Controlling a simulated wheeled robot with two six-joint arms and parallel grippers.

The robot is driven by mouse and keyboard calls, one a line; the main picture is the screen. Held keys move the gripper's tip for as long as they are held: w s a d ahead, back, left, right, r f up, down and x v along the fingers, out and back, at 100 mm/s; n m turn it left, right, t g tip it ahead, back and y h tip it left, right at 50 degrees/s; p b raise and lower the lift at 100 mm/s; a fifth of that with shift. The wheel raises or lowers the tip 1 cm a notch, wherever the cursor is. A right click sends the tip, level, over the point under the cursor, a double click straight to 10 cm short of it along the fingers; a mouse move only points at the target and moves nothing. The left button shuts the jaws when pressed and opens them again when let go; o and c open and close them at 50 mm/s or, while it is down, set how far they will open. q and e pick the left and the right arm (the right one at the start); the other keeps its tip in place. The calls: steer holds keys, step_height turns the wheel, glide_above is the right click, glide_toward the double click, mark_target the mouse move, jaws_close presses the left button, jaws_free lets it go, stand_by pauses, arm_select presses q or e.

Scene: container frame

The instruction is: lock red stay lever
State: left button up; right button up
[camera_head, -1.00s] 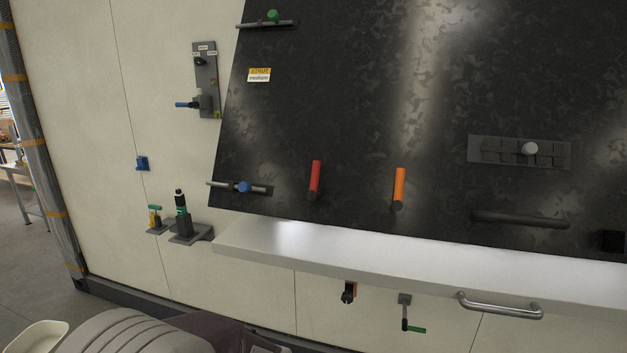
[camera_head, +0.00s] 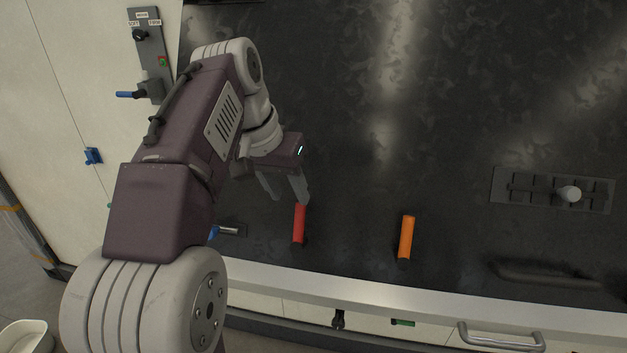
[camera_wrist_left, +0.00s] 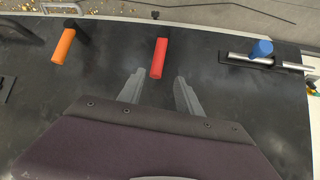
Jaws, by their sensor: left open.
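The red stay lever (camera_head: 299,225) stands upright on the lower part of the black panel, its dark pivot at the bottom. My left gripper (camera_head: 287,197) is open and empty at the upper end of the red lever. In the left wrist view the red lever (camera_wrist_left: 159,58) lies ahead of the open fingers (camera_wrist_left: 157,88), roughly between their lines. I cannot tell whether a finger touches it. My right gripper is not in view.
An orange lever (camera_head: 406,237) stands to the right of the red one. A blue-knobbed bolt (camera_wrist_left: 261,50) is on its other side. A slotted plate with a grey knob (camera_head: 569,194) is farther right. A white ledge (camera_head: 400,306) with a metal handle (camera_head: 500,337) runs below.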

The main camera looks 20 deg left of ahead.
mark_target(298, 218)
arm_select(q)
steer(key=x, duration=0.7)
steer(key=shift+s+d+f, duration=0.2)
steer(key=shift+s+f, duration=0.05)
steer(key=shift+w+f, duration=0.1)
steer(key=shift+f, duration=0.2)
steer(key=shift+d+f, duration=0.1)
steer(key=shift+d, duration=0.1)
steer(key=shift+s+d, duration=0.1)
steer(key=shift+s, duration=0.35)
steer(key=shift+w, duration=0.15)
steer(key=c, duration=0.8)
steer(key=shift+w, duration=0.1)
jaws_close()
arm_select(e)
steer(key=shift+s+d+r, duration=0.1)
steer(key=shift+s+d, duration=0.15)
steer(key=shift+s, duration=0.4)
